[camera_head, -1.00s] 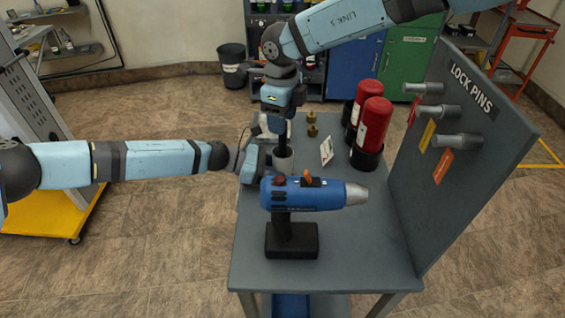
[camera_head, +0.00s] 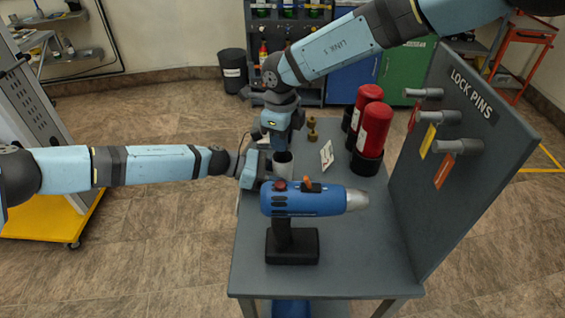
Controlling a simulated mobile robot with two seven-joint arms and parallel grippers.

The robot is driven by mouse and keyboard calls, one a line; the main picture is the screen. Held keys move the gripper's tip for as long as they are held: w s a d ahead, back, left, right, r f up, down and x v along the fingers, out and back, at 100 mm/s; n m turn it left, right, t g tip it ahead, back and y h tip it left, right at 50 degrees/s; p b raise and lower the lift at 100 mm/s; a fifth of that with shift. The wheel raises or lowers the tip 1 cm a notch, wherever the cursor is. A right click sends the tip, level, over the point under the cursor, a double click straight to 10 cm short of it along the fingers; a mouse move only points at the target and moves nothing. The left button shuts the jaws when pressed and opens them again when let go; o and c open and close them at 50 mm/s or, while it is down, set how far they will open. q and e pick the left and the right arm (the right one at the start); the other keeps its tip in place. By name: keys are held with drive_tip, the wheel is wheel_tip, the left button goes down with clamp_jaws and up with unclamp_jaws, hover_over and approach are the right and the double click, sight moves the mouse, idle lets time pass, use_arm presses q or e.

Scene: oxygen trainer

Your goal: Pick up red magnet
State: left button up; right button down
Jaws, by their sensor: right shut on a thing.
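I cannot make out the red magnet for sure. A small dark red knob (camera_head: 280,185) shows on top of the blue drill-like tool (camera_head: 315,201), which stands upright on its black base on the grey table. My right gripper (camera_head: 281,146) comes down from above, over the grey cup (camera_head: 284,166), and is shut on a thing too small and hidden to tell. My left gripper (camera_head: 252,170) is beside the cup, on its left, partly behind the blue tool. Its fingers are too hidden to tell whether it is open or touches the cup.
Two red cylinders (camera_head: 373,140) stand in black holders at the right. A white card (camera_head: 327,155) and brass fittings (camera_head: 312,128) stand nearby. The grey lock-pin panel (camera_head: 455,170) rises along the right edge. The table front (camera_head: 365,260) right of the tool is clear.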

wheel_tip(320, 180, up, 18)
idle(0.5)
use_arm(q)
drive_tip(key=o, duration=0.8)
